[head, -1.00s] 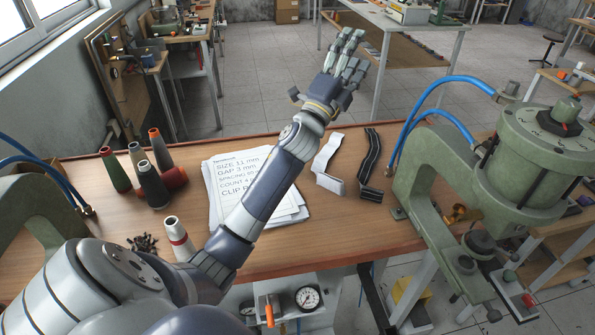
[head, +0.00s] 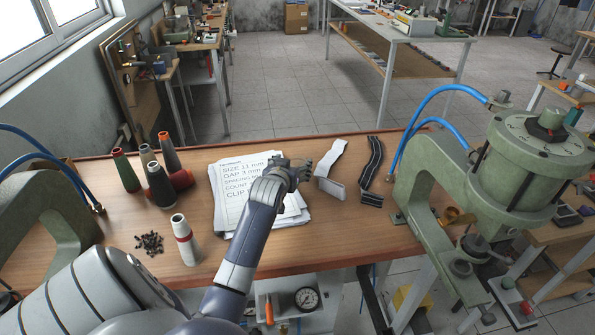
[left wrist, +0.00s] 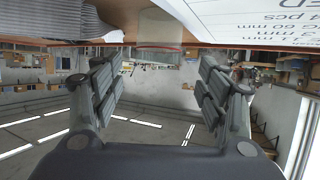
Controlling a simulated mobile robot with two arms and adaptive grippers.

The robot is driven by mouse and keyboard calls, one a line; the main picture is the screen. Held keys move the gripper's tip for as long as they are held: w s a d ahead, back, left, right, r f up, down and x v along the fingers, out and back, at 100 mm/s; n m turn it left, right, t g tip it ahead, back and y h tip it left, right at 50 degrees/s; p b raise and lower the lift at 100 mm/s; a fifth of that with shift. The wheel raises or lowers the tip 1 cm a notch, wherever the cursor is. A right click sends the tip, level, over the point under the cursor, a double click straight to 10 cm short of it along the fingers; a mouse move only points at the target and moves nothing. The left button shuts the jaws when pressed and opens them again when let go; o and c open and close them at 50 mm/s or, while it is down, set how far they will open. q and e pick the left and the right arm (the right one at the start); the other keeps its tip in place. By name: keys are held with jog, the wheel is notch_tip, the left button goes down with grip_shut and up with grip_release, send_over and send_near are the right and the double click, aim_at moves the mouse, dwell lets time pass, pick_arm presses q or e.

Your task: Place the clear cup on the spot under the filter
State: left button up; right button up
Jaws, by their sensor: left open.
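My left gripper (head: 302,173) is low over the right edge of a stack of printed sheets (head: 235,190). Its fingers point right, toward a folded white strap (head: 331,187). In the left wrist view my left gripper (left wrist: 163,80) has its two fingers spread apart, with nothing between them. My right gripper is not in view.
A black strap (head: 373,172) lies right of the white one. Several thread cones (head: 159,190) stand at the left, with a red-and-white cone (head: 184,241) and small dark parts (head: 149,243) nearer. A green press (head: 520,165) stands at the right. Bare wood (head: 350,230) lies in front of the straps.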

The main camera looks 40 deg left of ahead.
aim_at(299, 159)
pick_arm(q)
jog(key=shift+p+x, duration=0.65)
jog(key=shift+x, duration=2.65)
jog(key=shift+d, duration=0.1)
jog(key=c, duration=1.4)
jog(key=shift+o, duration=0.2)
